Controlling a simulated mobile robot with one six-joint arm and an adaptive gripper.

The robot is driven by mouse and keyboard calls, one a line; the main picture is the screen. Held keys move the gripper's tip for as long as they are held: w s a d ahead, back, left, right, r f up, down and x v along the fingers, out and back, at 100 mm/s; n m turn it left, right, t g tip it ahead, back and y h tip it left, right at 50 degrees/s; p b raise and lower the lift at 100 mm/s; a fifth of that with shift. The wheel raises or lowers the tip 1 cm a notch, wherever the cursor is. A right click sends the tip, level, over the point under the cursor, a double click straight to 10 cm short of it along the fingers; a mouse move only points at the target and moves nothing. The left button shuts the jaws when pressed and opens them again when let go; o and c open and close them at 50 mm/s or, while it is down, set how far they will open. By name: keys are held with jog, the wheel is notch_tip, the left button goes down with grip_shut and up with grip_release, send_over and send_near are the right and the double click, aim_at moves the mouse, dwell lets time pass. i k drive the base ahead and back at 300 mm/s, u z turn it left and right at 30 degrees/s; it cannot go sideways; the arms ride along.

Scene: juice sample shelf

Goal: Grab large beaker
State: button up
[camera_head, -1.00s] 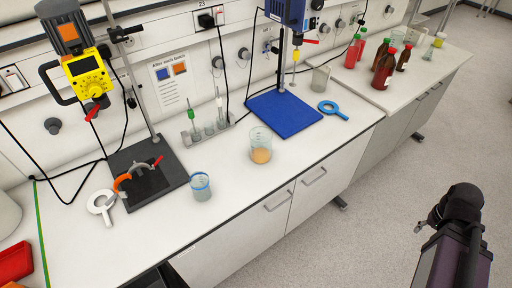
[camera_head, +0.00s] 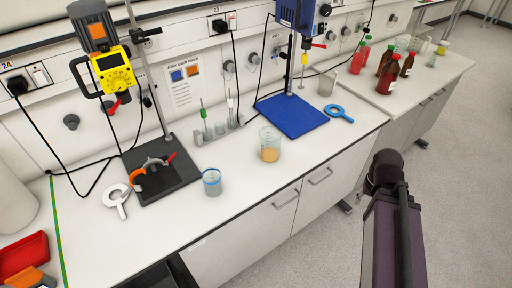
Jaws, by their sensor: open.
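The large beaker (camera_head: 270,139) is clear glass with orange-tan contents at its bottom. It stands upright on the white bench, near the front edge, in front of the blue stirrer base. A smaller beaker (camera_head: 212,183) with a blue rim and greyish contents stands to its left. Part of my arm (camera_head: 388,215), purple and black, rises at the lower right, apart from both beakers. My gripper does not show in this view, and nothing is seen touching the large beaker.
A blue stirrer base (camera_head: 291,115) with its stand is behind the large beaker. A blue ring tool (camera_head: 337,112) lies to its right. A yellow-fronted stirrer (camera_head: 114,70) stands over a dark base at left. Red and brown bottles (camera_head: 390,78) stand at back right. Bench around the beaker is clear.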

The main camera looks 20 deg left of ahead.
aim_at(270, 137)
jog(key=u, duration=0.85)
jog(key=k, duration=0.95)
jog(key=z, duration=0.05)
jog(key=i, duration=0.85)
